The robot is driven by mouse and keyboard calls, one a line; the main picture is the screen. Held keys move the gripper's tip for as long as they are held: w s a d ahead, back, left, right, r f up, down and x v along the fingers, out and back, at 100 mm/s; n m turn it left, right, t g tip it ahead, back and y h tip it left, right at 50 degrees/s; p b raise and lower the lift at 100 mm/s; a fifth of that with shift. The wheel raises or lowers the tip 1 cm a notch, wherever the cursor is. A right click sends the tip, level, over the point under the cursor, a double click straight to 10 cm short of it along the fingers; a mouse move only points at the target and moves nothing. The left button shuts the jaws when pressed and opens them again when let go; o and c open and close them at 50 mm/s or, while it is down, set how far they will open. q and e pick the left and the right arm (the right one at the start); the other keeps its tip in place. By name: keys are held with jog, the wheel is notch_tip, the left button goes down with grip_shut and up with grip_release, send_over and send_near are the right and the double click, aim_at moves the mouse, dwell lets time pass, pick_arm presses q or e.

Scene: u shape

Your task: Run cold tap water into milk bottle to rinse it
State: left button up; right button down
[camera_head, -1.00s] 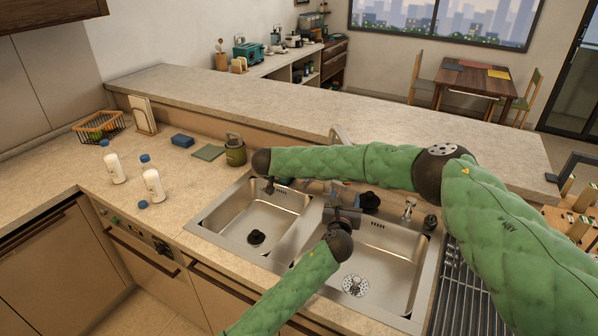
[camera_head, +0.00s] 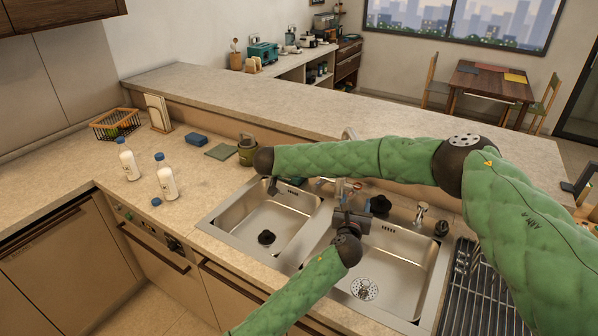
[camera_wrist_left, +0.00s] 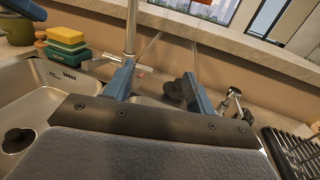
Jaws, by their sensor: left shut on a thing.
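My left gripper (camera_head: 350,196) is over the right sink basin (camera_head: 395,262), below and in front of the tap. In the left wrist view its blue fingers (camera_wrist_left: 160,88) stand apart around a clear, see-through thing, seemingly the emptied milk bottle (camera_wrist_left: 172,62); its outline is faint. The tap's metal pipe (camera_wrist_left: 130,28) rises just beyond the left finger. In the head view the tap spout (camera_head: 348,133) is mostly hidden behind my right arm. No water stream can be made out. My right gripper (camera_head: 274,187) is small and dark at the back of the left basin; its jaws are unclear.
Two capped milk bottles (camera_head: 128,160) (camera_head: 166,178) stand on the left counter, with a loose blue cap (camera_head: 156,202) nearby. A drying rack (camera_head: 470,285) lies right of the sink.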

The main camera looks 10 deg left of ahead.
aim_at(352, 204)
pick_arm(q)
jog(key=s+r+p, duration=0.2)
jog(key=s+p, duration=0.1)
jog(key=shift+s+a+r, duration=0.25)
jog(key=shift+a+r, duration=0.15)
jog(key=shift+s+a+r+p, duration=0.1)
jog(key=shift+s+r+p, duration=0.15)
jog(key=shift+s+p, duration=0.4)
